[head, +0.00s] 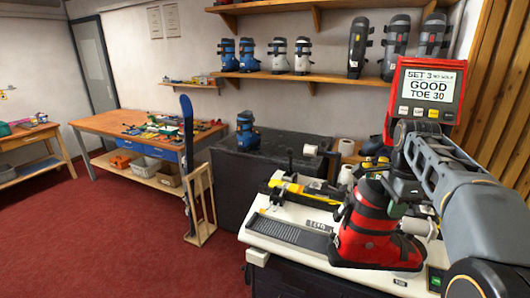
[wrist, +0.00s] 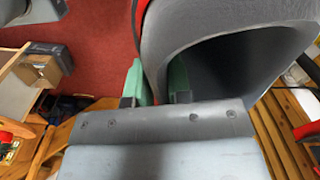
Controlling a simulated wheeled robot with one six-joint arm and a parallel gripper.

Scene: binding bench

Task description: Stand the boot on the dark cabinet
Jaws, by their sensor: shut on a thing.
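A red and black ski boot (head: 366,228) is upright at the front right in the head view, over the white machine (head: 290,241). I cannot tell whether its sole touches the machine. My gripper (head: 397,188) is shut on the boot's upper cuff. In the wrist view the green finger pads (wrist: 156,84) sit on either side of the cuff wall, and the boot's grey cuff (wrist: 215,40) fills much of the picture. The dark cabinet (head: 237,184) stands left of the machine and behind it. A blue boot (head: 247,134) stands on the cabinet's top, near its left side.
A red tester (head: 430,90) reads "GOOD TOE 30". A yellow tool (head: 290,188) and black clamp parts lie on the machine. A ski rack (head: 200,205) stands before the cabinet. A shelf (head: 300,76) of boots hangs above. The cabinet top right of the blue boot looks clear.

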